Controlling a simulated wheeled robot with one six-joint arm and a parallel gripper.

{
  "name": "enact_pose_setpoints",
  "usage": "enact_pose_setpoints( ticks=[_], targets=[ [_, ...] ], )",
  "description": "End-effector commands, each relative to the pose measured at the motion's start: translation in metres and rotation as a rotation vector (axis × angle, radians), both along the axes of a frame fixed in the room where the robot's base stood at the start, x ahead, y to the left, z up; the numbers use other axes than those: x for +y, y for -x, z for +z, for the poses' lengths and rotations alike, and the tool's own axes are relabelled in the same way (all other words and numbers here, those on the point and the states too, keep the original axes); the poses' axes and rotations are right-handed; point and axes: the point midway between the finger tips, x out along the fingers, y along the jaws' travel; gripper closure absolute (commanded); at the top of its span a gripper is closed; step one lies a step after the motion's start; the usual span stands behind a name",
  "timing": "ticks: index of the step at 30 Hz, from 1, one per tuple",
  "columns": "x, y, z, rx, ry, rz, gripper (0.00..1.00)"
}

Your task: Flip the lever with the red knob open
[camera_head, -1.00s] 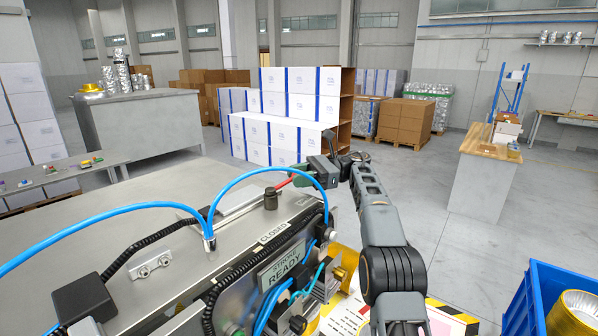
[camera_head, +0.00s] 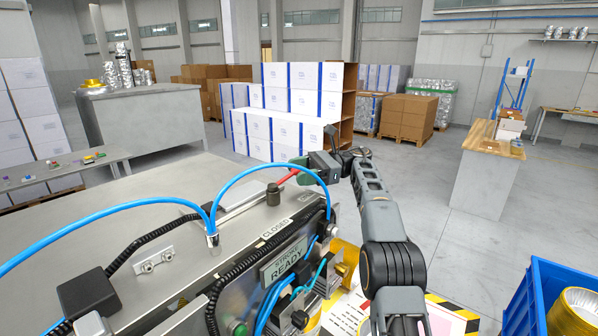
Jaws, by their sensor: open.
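The lever's red part (camera_head: 287,179) shows on top of the steel press (camera_head: 130,205), just right of a dark upright post (camera_head: 273,194). My gripper (camera_head: 303,174) is at the red part's right end, with its fingers open around or beside it; I cannot tell which. The gripper hides the far end of the lever, so the knob's full shape does not show. A label reading CLOSED (camera_head: 275,229) is on the press edge below the post.
Blue hoses (camera_head: 262,168) arch over the press top close to the gripper. A STROKE READY display (camera_head: 284,262) faces front. A blue crate (camera_head: 545,300) with gold foil items stands at lower right. Stacked white boxes (camera_head: 290,130) stand far behind.

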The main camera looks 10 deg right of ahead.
Motion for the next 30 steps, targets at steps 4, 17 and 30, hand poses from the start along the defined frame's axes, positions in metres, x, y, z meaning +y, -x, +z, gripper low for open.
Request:
enact_pose_setpoints(
  ticks=[4,17,30],
  targets=[
    [0.000,0.000,0.003,0.001,0.000,0.000,0.42],
    [-0.004,0.031,0.063,-0.007,0.001,-0.001,0.42],
    [-0.014,0.109,0.112,-0.003,0.000,-0.002,0.42]
  ],
)
